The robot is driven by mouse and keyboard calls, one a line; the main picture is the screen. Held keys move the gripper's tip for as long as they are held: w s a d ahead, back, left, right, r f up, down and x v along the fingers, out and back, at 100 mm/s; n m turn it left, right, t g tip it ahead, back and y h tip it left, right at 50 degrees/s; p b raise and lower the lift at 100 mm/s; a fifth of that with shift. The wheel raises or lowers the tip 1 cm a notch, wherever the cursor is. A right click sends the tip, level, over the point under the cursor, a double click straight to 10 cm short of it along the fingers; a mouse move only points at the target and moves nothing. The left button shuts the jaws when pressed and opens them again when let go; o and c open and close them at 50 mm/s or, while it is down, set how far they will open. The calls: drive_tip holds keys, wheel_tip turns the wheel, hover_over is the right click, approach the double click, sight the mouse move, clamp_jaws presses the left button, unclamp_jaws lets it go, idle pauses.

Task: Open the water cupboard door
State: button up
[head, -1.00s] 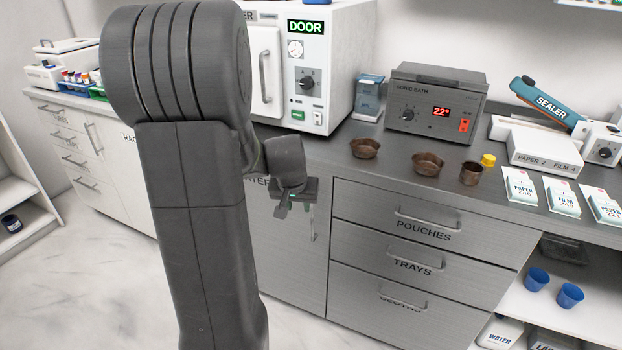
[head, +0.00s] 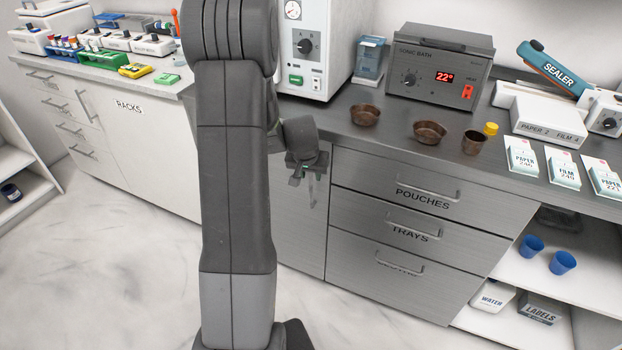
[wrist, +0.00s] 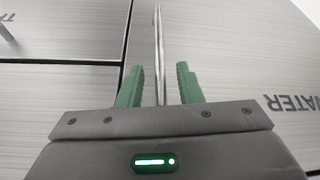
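The water cupboard door (head: 300,243) is a grey brushed-metal front left of the drawers, and it is shut. In the wrist view its face (wrist: 245,75) carries the word WATER at the right. Its slim upright handle (wrist: 158,45) stands between my gripper's two green fingers (wrist: 158,88). The fingers are open, one on each side of the bar, with a gap showing on both sides. In the head view my gripper (head: 306,168) is at the upper part of the handle (head: 312,190). My arm hides the door's left part and label there.
Drawers (head: 425,205) marked POUCHES and TRAYS adjoin the door on the right. Above are the counter (head: 390,133) with brown bowls, a sonic bath (head: 440,68) and a white machine (head: 320,75). White cupboards (head: 140,135) stand left. The marble floor in front looks clear.

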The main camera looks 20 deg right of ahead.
sight(311, 176)
drive_tip(key=shift+x, duration=1.55)
clamp_jaws()
